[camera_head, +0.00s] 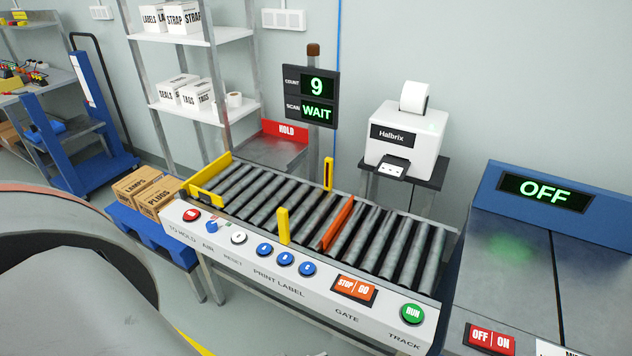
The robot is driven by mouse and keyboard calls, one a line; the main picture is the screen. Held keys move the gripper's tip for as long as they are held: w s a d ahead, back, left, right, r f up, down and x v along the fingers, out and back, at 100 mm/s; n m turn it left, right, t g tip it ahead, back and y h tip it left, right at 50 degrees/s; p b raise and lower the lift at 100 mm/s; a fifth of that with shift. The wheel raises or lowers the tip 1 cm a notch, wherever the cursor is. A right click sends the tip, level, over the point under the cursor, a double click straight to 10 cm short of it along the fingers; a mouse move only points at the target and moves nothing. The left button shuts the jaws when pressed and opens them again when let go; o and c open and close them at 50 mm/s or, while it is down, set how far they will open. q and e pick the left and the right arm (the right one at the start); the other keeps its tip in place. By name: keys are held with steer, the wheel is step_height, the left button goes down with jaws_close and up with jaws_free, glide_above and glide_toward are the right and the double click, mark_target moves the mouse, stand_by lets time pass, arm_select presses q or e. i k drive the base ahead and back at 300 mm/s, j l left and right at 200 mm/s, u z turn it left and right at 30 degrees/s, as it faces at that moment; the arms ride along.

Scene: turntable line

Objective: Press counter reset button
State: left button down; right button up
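The white round reset button (239,237) sits on the sloped front panel (325,300) of the roller conveyor, above the word RESET. It stands between the AIR control (213,225) on its left and several blue print-label buttons (264,249) on its right. The counter display (316,87) on a post behind the conveyor reads COUNT 9 and SCAN WAIT. Neither of my grippers is in view, and nothing covers the reset button.
The panel also has a red button (190,215), an orange STOP/GO switch (354,288) and a green RUN button (411,313). An orange gate (338,222) crosses the rollers. A label printer (405,140) stands behind. A grey curved surface (90,305) fills the lower left.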

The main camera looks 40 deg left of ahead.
mark_target(238, 236)
steer(key=u, duration=1.2)
